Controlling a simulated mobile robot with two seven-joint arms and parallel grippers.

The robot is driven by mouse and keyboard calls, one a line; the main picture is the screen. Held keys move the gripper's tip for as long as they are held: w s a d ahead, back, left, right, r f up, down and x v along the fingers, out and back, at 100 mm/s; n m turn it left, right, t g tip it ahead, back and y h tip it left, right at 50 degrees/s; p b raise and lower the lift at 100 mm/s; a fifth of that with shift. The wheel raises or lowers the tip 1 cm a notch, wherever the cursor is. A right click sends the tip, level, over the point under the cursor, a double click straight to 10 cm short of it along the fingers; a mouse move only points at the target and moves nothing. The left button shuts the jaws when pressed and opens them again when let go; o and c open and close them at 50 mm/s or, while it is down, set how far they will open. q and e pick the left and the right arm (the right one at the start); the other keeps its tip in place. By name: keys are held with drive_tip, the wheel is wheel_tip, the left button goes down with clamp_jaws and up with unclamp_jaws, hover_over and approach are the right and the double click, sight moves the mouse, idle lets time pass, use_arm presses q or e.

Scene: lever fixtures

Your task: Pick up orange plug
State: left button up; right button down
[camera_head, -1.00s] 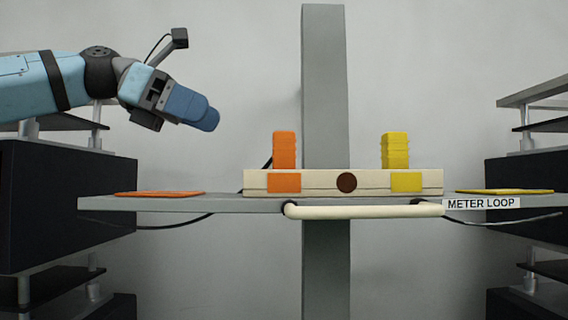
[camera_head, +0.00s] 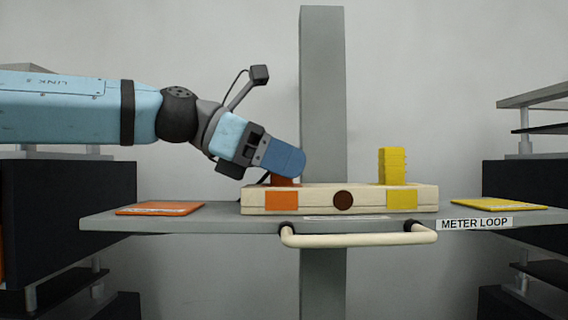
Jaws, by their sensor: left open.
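The orange plug (camera_head: 285,181) stands at the left end of the cream block (camera_head: 322,198), above its orange square. Only its lower part shows; my left gripper (camera_head: 290,162) covers the rest. My left gripper comes in from the left, tilted down to the right, and its jaws are open at the plug's upper part. I cannot tell whether the fingers touch the plug. My right gripper is not in view.
A yellow plug (camera_head: 392,166) stands at the block's right end. An orange mat (camera_head: 160,208) and a yellow mat (camera_head: 498,204) lie on the grey shelf (camera_head: 220,221). A cream handle (camera_head: 358,240) runs along its front, near a METER LOOP label (camera_head: 475,223). Dark racks stand at both sides.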

use_arm(q)
drive_tip(key=shift+a, duration=0.25)
drive_tip(key=shift+c, duration=0.9)
drive_tip(key=c, duration=0.8)
drive_tip(key=shift+r, duration=0.15)
